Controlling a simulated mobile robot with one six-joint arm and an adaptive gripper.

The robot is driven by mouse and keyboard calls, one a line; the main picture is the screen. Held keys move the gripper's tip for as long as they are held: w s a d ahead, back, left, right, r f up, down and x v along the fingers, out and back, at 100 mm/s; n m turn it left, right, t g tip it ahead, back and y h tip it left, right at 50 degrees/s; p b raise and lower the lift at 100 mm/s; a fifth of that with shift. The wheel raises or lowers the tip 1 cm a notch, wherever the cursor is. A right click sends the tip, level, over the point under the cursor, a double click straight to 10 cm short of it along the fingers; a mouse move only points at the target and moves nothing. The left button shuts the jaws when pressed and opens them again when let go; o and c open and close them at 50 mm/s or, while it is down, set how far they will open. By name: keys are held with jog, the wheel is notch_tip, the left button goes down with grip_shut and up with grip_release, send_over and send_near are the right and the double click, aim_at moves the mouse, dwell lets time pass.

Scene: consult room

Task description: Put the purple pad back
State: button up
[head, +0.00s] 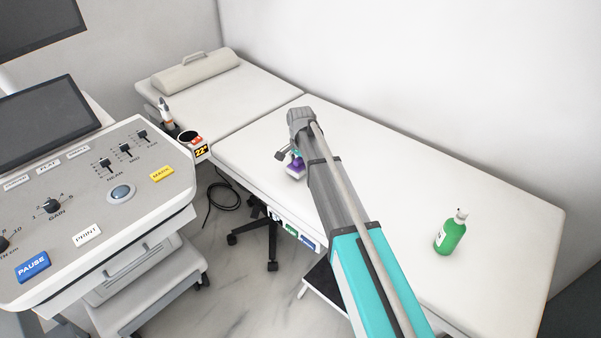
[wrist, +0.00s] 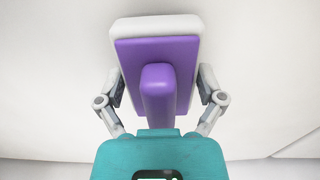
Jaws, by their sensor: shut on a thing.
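The purple pad (wrist: 125,62) has a purple face with a raised purple grip and a white layer behind it. In the wrist view it fills the space between the fingers of my gripper (wrist: 160,90), which are shut on its two sides. In the head view the pad (head: 295,168) shows only as a small purple and white patch beside my gripper (head: 290,156), above or at the front edge of the exam couch (head: 390,190). My arm hides part of it there. I cannot tell whether the pad touches the couch.
A green pump bottle (head: 450,233) stands on the couch at right. A bolster (head: 195,71) lies at the couch's far end. A console (head: 95,200) stands at left, near a probe (head: 166,112) and a holder with a "22" display (head: 201,152). A stool base (head: 271,240) and cable (head: 225,198) are below.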

jog(key=shift+f+b, duration=0.55)
jog(key=shift+f, duration=0.35)
jog(key=shift+f, duration=0.15)
jog(key=o, duration=0.7)
jog(key=shift+r, duration=0.2)
notch_tip(320, 180, up, 12)
jog(key=p, duration=1.2)
jog(key=shift+d, duration=0.1)
